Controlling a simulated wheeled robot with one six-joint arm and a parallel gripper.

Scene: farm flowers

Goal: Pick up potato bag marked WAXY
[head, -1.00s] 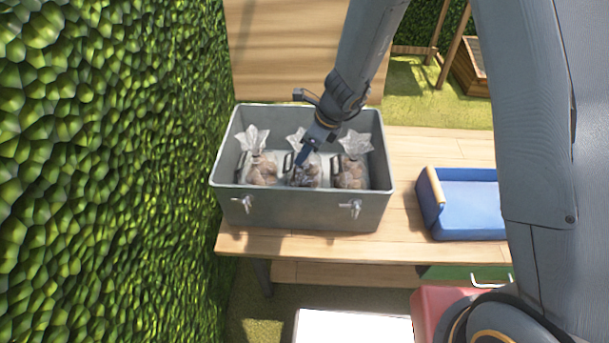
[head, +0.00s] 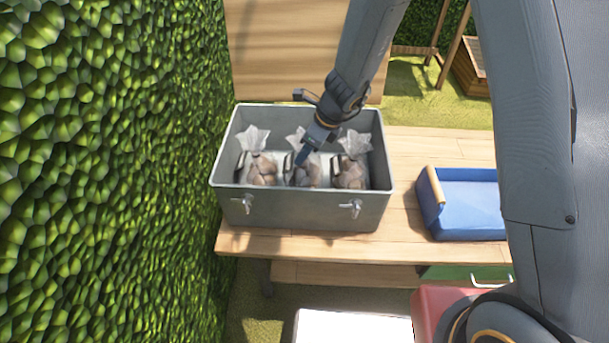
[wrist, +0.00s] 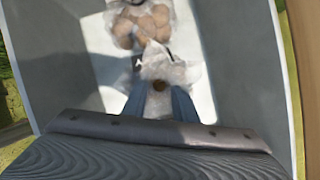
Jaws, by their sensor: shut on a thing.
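Three clear bags of potatoes stand in a row in a grey metal box (head: 300,207): a left bag (head: 260,168), a middle bag (head: 299,174) and a right bag (head: 351,172). No WAXY marking can be read on any of them. My gripper (head: 303,157) is down in the box, shut on the middle bag at its upper part. In the wrist view the two blue fingers (wrist: 160,98) close on the clear plastic of the held bag (wrist: 165,72). Another bag (wrist: 142,22) lies beyond it. The arm hides part of the middle bag.
A blue tray (head: 468,205) is to the right on the table. A green hedge (head: 110,170) rises close on the left. Box walls surround the bags.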

